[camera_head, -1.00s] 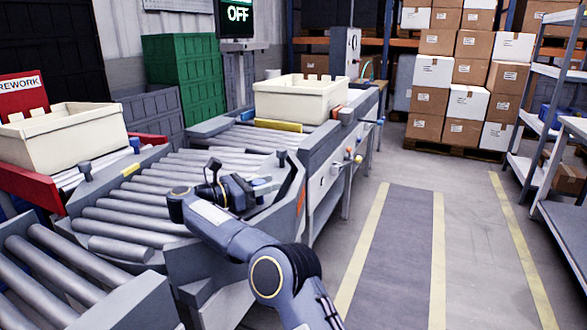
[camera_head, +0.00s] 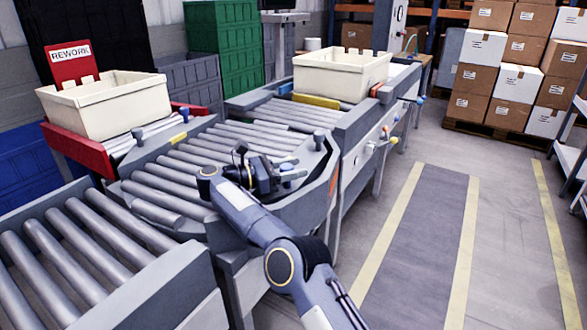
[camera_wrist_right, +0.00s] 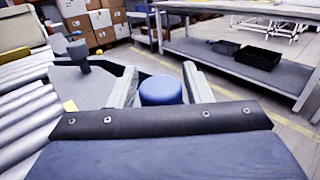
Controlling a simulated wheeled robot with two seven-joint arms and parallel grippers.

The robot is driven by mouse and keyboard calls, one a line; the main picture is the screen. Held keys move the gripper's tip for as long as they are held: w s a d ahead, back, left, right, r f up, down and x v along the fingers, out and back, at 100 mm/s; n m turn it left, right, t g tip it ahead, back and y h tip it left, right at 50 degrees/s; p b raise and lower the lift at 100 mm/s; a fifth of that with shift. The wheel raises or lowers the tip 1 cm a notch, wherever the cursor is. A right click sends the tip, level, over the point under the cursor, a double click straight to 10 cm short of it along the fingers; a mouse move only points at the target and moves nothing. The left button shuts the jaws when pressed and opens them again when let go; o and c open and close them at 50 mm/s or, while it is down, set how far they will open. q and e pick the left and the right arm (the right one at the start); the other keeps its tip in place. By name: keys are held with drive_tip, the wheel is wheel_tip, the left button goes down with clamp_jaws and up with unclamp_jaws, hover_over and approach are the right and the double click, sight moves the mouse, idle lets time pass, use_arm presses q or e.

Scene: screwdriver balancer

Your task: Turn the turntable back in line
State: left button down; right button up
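The turntable (camera_head: 182,166) is the roller section in the middle of the head view, with grey end posts at its far left and right corners. Its rollers slant differently from those of the near-left conveyor; I cannot tell the exact angle. My right gripper (camera_head: 284,178) is over the turntable's right side, low at its edge. In the right wrist view, a round blue knob (camera_wrist_right: 161,91) fills the space between the two pale fingers of this gripper (camera_wrist_right: 162,84), which look closed against its sides. The knob's lower part is hidden. My left gripper is not in view.
A cream tote (camera_head: 105,107) stands on the red-railed rework spur at left. Another cream tote (camera_head: 340,77) stands on the far conveyor (camera_head: 262,112). The near conveyor (camera_head: 75,262) is empty. Stacked boxes (camera_head: 520,60) stand at back right; the marked floor lane (camera_head: 425,235) is clear.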

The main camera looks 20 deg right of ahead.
drive_tip(key=shift+o, duration=0.7)
drive_tip(key=shift+f, duration=0.1)
wheel_tip(320, 180, up, 4)
drive_tip(key=shift+f+p, duration=0.2)
drive_tip(key=shift+p, duration=0.45)
drive_tip(key=s+a+r+b, duration=0.3)
drive_tip(key=s+r+b, duration=0.6)
drive_tip(key=s, duration=0.4)
drive_tip(key=shift+s+a+r+b, duration=0.25)
drive_tip(key=shift+a+b, duration=0.1)
drive_tip(key=shift+b, duration=0.25)
